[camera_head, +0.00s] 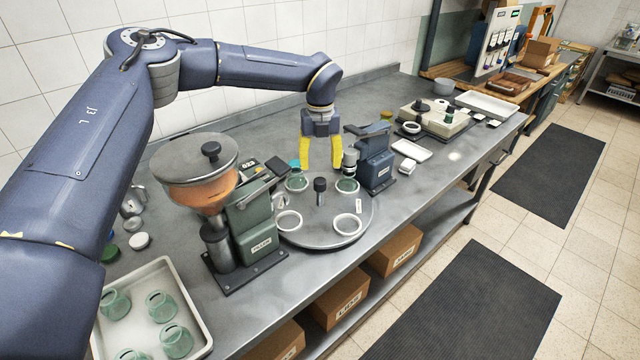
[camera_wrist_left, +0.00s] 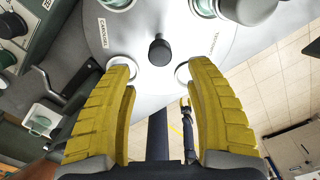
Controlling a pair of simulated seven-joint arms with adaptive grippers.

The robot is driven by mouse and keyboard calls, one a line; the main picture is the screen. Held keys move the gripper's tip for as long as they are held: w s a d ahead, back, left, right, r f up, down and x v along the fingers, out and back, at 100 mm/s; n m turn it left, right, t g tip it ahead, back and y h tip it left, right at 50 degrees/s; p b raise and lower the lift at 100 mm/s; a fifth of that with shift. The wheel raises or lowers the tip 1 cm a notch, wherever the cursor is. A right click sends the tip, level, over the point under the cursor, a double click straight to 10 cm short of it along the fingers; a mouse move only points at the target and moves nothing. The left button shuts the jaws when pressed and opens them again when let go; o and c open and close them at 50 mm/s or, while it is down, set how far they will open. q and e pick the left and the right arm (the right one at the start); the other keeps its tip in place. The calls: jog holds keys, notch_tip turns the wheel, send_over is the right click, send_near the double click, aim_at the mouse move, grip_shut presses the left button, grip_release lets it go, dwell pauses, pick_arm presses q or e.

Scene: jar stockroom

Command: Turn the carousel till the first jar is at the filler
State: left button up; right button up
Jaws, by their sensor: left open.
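The carousel (camera_head: 322,238) is a round grey disc with a dark central knob (camera_head: 320,186). A green glass jar (camera_head: 297,184) stands at its back left, another (camera_head: 347,187) at its back right. Two white rings (camera_head: 288,221) (camera_head: 347,224) mark empty places at the front. The green filler (camera_head: 257,225) with its orange hopper stands left of the carousel. My left gripper (camera_head: 320,168) is open and empty, pointing down near the back of the disc; in the left wrist view the knob (camera_wrist_left: 160,50) shows between its fingertips. My right gripper (camera_wrist_left: 185,103) seems to show small and distant there.
A blue machine (camera_head: 375,160) stands right behind the carousel. A white tray (camera_head: 190,300) with several green jars lies at the front left. Boxes (camera_head: 396,250) sit on the shelf below.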

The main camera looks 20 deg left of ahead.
aim_at(320, 180)
pick_arm(q)
jog(key=shift+f, duration=4)
jog(key=shift+c, duration=0.5)
grip_shut()
